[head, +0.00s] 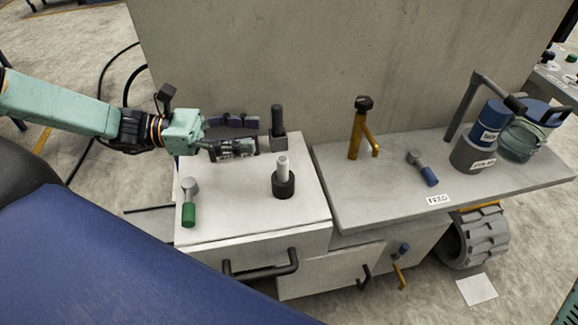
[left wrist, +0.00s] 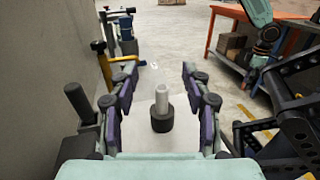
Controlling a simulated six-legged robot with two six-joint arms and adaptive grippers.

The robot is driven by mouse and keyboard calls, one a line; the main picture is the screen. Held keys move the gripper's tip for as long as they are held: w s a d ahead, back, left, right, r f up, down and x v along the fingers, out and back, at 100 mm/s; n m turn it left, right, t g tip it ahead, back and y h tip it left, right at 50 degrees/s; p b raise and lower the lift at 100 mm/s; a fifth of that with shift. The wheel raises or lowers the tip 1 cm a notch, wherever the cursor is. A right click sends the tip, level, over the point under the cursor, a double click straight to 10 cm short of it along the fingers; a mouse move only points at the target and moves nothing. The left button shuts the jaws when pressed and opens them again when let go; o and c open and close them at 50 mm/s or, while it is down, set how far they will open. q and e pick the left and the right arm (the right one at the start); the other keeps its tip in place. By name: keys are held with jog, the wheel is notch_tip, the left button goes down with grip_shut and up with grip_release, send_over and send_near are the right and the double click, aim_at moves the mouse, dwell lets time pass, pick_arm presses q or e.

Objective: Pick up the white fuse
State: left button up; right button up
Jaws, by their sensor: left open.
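The white fuse (head: 282,166) stands upright in a round black holder (head: 284,187) on the light-topped cabinet (head: 250,219). My left gripper (head: 255,135) is open and empty, just left of and behind the fuse in the head view. In the left wrist view the fuse (left wrist: 162,97) shows beyond and between the spread fingers of this gripper (left wrist: 158,78), and neither finger touches it. The lower part of the fuse is hidden inside the holder.
A dark post (head: 278,121) stands behind the fuse, close to the gripper. A green-handled lever (head: 189,203) is at the cabinet's left. On the right, the grey bench (head: 400,190) carries a yellow tap-like post (head: 357,135), a blue-handled lever (head: 428,174) and canisters. A wall rises behind.

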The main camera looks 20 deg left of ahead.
pick_arm(q)
jog(key=b, duration=0.6)
send_near(282, 166)
jog(key=shift+w+d+f, duration=0.35)
jog(key=shift+w+d, duration=0.1)
jog(key=shift+w, duration=0.05)
jog(key=shift+w+d+f, duration=0.35)
jog(key=shift+w+d, duration=0.1)
jog(key=shift+w, duration=0.1)
jog(key=shift+d+f, duration=0.1)
jog(key=shift+f, duration=0.15)
jog(key=shift+w+d+r+b, duration=0.15)
jog(key=shift+d+r+b, duration=0.15)
jog(key=shift+d, duration=0.3)
jog(key=shift+w+d, duration=0.1)
jog(key=shift+d, duration=0.2)
jog(key=b+x, duration=0.2)
jog(key=x, duration=0.2)
jog(key=shift+w+f, duration=0.1)
jog(key=shift+w+d+b, duration=0.25)
jog(key=shift+d+b, duration=0.25)
jog(key=shift+d, duration=0.2)
jog(key=shift+a, duration=0.15)
jog(key=shift+c, duration=0.3)
grip_shut()
